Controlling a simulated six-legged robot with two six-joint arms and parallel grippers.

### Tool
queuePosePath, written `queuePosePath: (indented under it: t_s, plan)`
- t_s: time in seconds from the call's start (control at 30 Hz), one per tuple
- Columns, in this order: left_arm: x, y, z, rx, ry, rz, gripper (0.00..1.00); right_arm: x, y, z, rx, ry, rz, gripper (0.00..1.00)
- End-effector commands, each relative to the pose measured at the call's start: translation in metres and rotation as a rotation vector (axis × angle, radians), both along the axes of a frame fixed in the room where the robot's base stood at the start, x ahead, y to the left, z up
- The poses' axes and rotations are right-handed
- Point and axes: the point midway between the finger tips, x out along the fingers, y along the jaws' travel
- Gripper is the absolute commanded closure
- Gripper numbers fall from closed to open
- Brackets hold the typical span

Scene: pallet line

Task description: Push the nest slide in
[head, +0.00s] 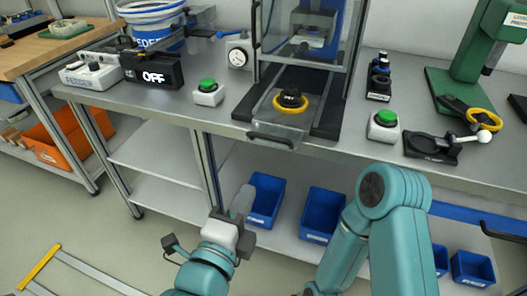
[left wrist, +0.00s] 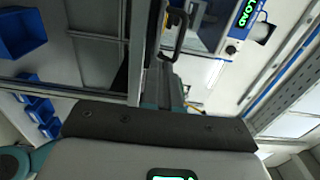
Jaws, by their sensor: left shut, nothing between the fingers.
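The nest slide (head: 262,128) sticks out of the guarded press toward me, with a dark handle (head: 271,138) at its front edge. A yellow ring with a black part (head: 290,102) sits on it. In the left wrist view a dark handle (left wrist: 180,35) shows near the top. My left gripper (head: 243,196) is shut and empty, pointing up, in front of and lower in the picture than the handle, apart from it. My right gripper is out of view; only a teal arm shows at the lower right.
Green buttons (head: 208,93) and (head: 384,124) stand on both sides of the press (head: 311,40). A clamp fixture (head: 432,148) is at right. Blue bins (head: 266,195) are under the bench. In the left wrist view a sign reads LOAD (left wrist: 246,22).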

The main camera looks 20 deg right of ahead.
Motion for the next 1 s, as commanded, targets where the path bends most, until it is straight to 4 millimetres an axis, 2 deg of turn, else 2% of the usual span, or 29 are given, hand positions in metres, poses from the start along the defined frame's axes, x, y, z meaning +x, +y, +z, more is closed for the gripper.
queuePosePath:
  t_s: [0.03, 0.07, 0.1, 0.13, 0.5, 0.7, 1.0]
  plan:
    - [0.006, -0.004, 0.007, 0.003, 0.006, 0.001, 1.0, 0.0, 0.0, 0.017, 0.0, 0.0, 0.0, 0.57]
    - [0.01, -0.006, 0.006, 0.003, 0.006, 0.0, 1.0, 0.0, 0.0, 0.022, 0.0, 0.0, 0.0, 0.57]
    - [0.019, -0.011, 0.0, -0.001, 0.002, 0.002, 1.0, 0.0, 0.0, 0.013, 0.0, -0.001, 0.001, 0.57]
    - [0.025, -0.015, 0.0, -0.002, 0.001, 0.002, 1.0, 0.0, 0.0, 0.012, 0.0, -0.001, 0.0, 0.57]
    - [0.089, -0.054, -0.001, -0.001, 0.002, 0.004, 1.0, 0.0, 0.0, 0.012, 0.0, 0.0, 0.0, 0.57]
    - [0.104, -0.064, 0.0, -0.001, 0.002, 0.004, 1.0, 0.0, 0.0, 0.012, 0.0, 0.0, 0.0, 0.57]
    - [0.107, -0.066, 0.0, -0.001, 0.003, 0.003, 1.0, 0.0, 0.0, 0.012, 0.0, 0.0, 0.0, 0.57]
